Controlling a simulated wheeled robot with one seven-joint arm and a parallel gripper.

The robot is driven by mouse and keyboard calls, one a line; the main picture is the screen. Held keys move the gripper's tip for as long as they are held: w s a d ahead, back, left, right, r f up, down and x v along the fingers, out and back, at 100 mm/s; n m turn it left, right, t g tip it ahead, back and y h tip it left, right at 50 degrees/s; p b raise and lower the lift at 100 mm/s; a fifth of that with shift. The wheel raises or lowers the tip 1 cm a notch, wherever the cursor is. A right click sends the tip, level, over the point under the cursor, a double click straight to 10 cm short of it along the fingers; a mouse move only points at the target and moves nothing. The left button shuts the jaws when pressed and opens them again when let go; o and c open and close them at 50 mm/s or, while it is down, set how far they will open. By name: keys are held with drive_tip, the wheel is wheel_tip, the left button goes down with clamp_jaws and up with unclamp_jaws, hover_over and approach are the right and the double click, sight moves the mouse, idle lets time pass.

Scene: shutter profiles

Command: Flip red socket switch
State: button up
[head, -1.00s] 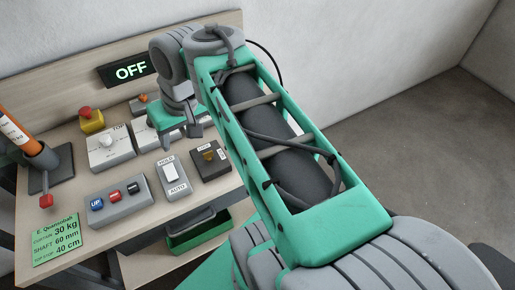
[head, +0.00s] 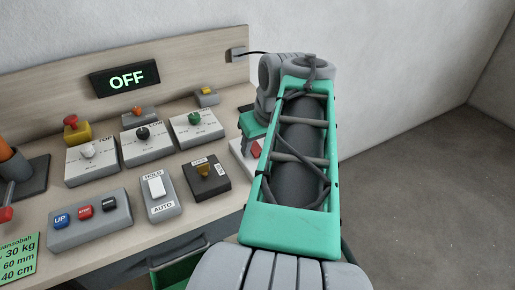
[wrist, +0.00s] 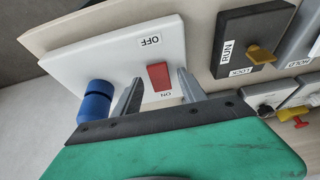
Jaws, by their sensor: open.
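The red rocker switch (wrist: 158,77) sits on a white socket box (wrist: 82,58) with OFF and ON labels, seen close up in the wrist view. A blue plug (wrist: 95,103) stands in the same box. My gripper (wrist: 159,80) is open, with one grey finger on each side of the red switch as seen there. Whether the fingertips touch the box cannot be told. In the head view the red switch (head: 256,149) shows at the table's right end, beside my arm, which hides much of the socket box (head: 240,149) and the fingers.
A dark RUN/LOCK key box (head: 206,180) stands left of the socket. A HOLD/AUTO switch (head: 157,188), a button box (head: 90,222) and white knob boxes (head: 147,146) fill the table. A display (head: 126,78) at the back reads OFF.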

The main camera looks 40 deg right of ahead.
drive_tip(key=shift+c, duration=0.2)
clamp_jaws()
idle(0.4)
